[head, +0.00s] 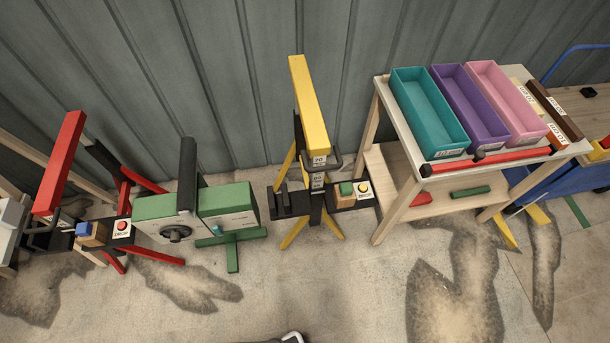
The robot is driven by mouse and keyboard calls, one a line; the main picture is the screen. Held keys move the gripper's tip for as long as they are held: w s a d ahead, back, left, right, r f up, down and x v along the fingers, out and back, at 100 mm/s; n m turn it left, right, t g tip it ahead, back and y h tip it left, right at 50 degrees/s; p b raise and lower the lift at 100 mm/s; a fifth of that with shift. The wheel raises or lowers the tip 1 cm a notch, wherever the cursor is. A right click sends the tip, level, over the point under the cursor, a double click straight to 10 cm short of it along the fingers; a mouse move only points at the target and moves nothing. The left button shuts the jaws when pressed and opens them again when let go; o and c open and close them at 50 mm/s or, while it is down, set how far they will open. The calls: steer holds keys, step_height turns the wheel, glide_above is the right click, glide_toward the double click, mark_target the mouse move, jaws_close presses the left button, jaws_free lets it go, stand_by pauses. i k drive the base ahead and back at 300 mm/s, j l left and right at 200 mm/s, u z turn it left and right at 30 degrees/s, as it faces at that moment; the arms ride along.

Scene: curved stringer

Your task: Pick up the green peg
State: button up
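A small green block (346,188), which may be the green peg, sits in a wooden holder on the dark crossbar of the yellow stand (309,105), just left of a red button (363,187). A teal knob (217,229) on the front of the green box (228,206) and a dark green bar (470,191) on the bench's lower shelf are also greenish. A dark and silver part (292,337) shows at the bottom edge, apart from all of these. It seems to be the tip of my gripper; its fingers are hidden.
A red stand (60,165) with a blue block (83,229) is at the left. A wooden bench (385,95) at the right bears teal, purple and pink trays. A blue cart (560,185) is at far right. The stained floor in front is clear.

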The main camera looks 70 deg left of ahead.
mark_target(345, 189)
steer(key=u, duration=1.35)
steer(key=l+u, duration=0.1)
steer(key=u, duration=0.3)
steer(key=i+l+u, duration=0.1)
steer(key=u, duration=0.3)
steer(key=l+u, duration=0.15)
steer(key=u, duration=0.3)
steer(key=l+u, duration=0.2)
steer(key=l, duration=0.3)
steer(key=l+u, duration=0.25)
steer(key=l, duration=0.2)
steer(key=k+l+u, duration=0.2)
steer(key=l, duration=0.25)
steer(key=l+u, duration=0.2)
steer(key=l, duration=0.3)
steer(key=k+l+u, duration=0.2)
steer(key=l, duration=0.2)
steer(key=k+l, duration=0.15)
steer(key=l, duration=0.25)
steer(key=k+l, duration=0.15)
steer(key=l, duration=0.3)
steer(key=k+l, duration=0.1)
steer(key=l, duration=0.3)
steer(key=k+l, duration=0.15)
steer(key=l, duration=0.25)
steer(key=k+l+u, duration=0.1)
steer(key=l, duration=0.35)
steer(key=k, duration=0.05)
